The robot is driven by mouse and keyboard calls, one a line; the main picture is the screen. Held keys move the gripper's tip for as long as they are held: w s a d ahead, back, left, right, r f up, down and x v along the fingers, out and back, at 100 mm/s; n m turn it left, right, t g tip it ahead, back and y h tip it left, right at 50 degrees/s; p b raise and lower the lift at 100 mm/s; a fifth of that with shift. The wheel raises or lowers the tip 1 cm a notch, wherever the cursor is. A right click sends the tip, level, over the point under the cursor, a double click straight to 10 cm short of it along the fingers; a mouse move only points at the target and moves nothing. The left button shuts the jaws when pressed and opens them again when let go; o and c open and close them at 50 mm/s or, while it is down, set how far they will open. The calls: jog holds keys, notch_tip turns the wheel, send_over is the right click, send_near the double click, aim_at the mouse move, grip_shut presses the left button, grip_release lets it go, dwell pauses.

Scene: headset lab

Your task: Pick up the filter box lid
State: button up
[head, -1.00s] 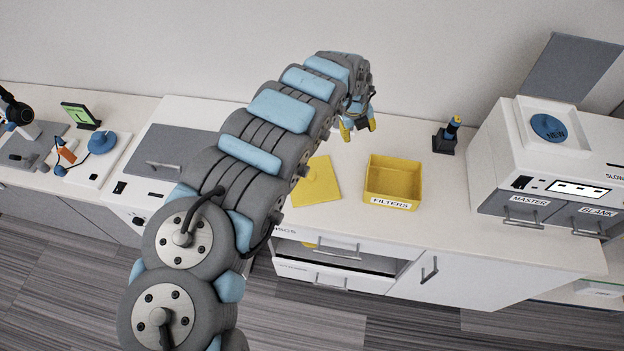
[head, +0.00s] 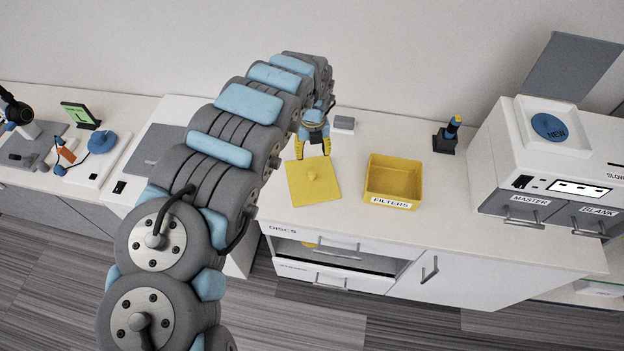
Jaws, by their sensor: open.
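The filter box lid (head: 313,188) is a flat yellow square with a small raised knob in its middle. It lies on the white counter, left of the yellow filter box (head: 393,181). The box is open at the top and has a "FILTERS" label on its front. My gripper (head: 313,151) has yellow fingertips and is open, pointing down at the back edge of the lid, behind the knob. I cannot tell whether the fingertips touch anything. Nothing shows between them.
A small white-grey block (head: 344,124) lies behind the lid. A dark holder with a yellow-topped tool (head: 446,136) stands right of the box. A white machine (head: 555,150) with labelled drawers stands at the right. The counter (head: 400,235) is clear in front of the box.

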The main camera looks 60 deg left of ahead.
send_over(312, 173)
jog(key=shift+w+f, duration=0.15)
jog(key=shift+f, duration=2.9)
jog(key=shift+f, duration=0.1)
notch_tip(312, 173, down, 2)
jog(key=shift+d+f, duration=0.1)
jog(key=shift+s+f, duration=0.2)
jog(key=shift+f, duration=1.2)
grip_shut()
